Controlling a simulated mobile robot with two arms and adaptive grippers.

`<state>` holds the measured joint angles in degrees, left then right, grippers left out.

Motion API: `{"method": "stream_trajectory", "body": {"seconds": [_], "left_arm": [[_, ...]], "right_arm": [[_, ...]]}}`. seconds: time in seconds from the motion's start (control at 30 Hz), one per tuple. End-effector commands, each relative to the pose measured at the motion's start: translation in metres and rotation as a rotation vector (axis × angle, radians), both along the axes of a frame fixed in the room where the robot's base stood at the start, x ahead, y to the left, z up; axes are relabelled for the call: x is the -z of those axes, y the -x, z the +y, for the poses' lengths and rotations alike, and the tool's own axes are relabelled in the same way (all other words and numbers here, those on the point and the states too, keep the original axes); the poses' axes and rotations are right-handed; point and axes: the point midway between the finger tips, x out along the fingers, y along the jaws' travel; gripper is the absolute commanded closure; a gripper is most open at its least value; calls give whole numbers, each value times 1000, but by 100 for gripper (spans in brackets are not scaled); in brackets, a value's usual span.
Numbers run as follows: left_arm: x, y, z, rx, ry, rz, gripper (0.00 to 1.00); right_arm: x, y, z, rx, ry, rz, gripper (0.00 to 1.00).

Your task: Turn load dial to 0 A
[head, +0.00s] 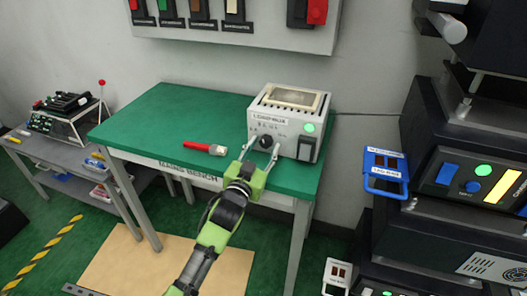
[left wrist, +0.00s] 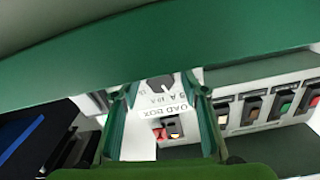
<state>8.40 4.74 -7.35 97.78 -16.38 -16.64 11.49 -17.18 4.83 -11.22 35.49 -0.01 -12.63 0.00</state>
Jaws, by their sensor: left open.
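The load dial (head: 265,141) is a dark round knob on the front of the grey load box (head: 259,117) on the green bench. My left gripper (head: 262,151) is open in front of the box, with one finger to each side of the dial. In the left wrist view the dial (left wrist: 160,83) appears between the two green fingers, above the "LOAD BOX" lettering. Scale marks with an "A" show beside it, but the dial's exact setting is not clear. I cannot tell whether the fingers touch the knob. My right gripper is not in view.
A green lamp (head: 310,128) and a black rocker switch (head: 306,148) sit right of the dial. A red-ended tool (head: 205,148) lies left of the box on the green bench (head: 180,115). A dark equipment rack (head: 440,130) stands at right.

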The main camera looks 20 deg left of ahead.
Motion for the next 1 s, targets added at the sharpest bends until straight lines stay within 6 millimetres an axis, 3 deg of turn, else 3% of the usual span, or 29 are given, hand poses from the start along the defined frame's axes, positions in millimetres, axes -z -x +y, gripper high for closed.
{"method": "stream_trajectory", "body": {"seconds": [0.33,0.37,0.5,1.0], "left_arm": [[0,-4,0,0,0,0,59],[0,-4,0,0,0,0,62],[0,-4,0,0,0,0,98],[-1,-4,-1,0,99,5,98]], "right_arm": [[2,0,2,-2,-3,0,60],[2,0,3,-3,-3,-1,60],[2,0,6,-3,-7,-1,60],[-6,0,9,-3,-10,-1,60]]}}
